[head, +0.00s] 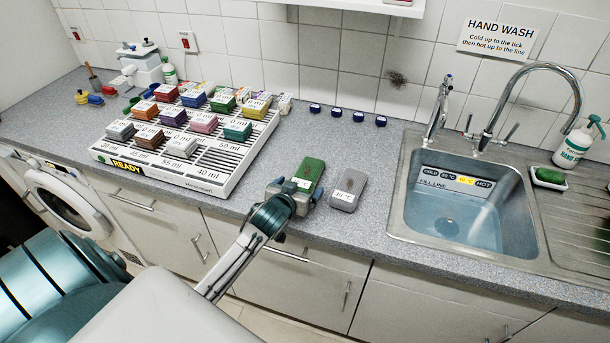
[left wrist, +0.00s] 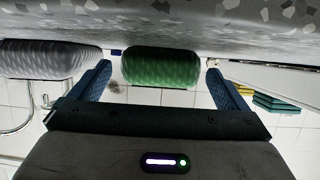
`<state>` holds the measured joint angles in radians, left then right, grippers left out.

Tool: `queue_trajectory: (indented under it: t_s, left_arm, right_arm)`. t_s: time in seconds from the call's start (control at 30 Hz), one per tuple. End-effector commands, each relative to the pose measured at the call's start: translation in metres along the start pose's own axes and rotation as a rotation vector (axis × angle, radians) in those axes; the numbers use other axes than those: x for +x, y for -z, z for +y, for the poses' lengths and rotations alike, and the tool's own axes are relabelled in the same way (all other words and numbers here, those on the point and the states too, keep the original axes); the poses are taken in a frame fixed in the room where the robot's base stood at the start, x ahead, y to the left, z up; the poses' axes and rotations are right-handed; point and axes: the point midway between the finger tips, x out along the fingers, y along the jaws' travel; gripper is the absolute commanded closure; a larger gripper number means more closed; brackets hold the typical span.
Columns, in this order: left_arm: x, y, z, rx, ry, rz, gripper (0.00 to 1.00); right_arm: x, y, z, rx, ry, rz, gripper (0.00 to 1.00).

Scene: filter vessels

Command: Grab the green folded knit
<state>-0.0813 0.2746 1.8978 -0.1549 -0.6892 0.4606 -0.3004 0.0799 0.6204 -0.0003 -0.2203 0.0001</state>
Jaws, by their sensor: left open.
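The green folded knit (head: 310,171) is a soft block with a white label, lying on the grey worktop near its front edge. My left gripper (head: 295,188) is at its near end, low over the worktop edge. In the left wrist view, which appears upside down, the green folded knit (left wrist: 160,68) lies between the two blue fingers of my left gripper (left wrist: 160,86). The fingers are apart, with a visible gap on each side of the knit. My right gripper is not in view.
A grey folded knit (head: 348,190) lies just right of the green one, close to a finger. A white rack (head: 228,186) with several coloured blocks stands to the left. A sink (head: 400,215) holding water is at the right.

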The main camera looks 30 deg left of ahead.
Motion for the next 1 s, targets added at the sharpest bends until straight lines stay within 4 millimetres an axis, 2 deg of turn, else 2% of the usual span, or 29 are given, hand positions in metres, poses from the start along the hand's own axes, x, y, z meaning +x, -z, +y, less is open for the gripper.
queue_trajectory:
  t_s: [0.13, 0.37, 0.47, 0.63, 0.87, 1.0]
  left_arm:
    - [0.0123, -0.0001, 0.0003, -0.001, 0.000, -0.001, 0.04]
    - [0.0139, -0.0013, 0.0003, 0.000, -0.001, 0.000, 0.04]
    - [0.0138, -0.0013, 0.0003, 0.000, -0.001, 0.000, 0.19]
    - [0.0137, -0.0013, 0.0002, 0.000, -0.001, -0.001, 0.53]
    - [0.0136, -0.0008, 0.0002, 0.000, -0.001, 0.000, 0.53]
    - [0.0104, 0.0086, 0.0001, 0.000, -0.001, 0.003, 0.53]
  right_arm:
    - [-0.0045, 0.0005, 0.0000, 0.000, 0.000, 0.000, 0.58]
    - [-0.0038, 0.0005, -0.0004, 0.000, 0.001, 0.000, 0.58]
    - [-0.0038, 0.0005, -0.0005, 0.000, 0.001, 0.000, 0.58]
    - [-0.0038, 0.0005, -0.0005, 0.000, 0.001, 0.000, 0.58]
    - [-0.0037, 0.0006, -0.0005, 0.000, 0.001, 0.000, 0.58]
    - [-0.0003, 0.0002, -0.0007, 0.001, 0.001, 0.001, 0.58]
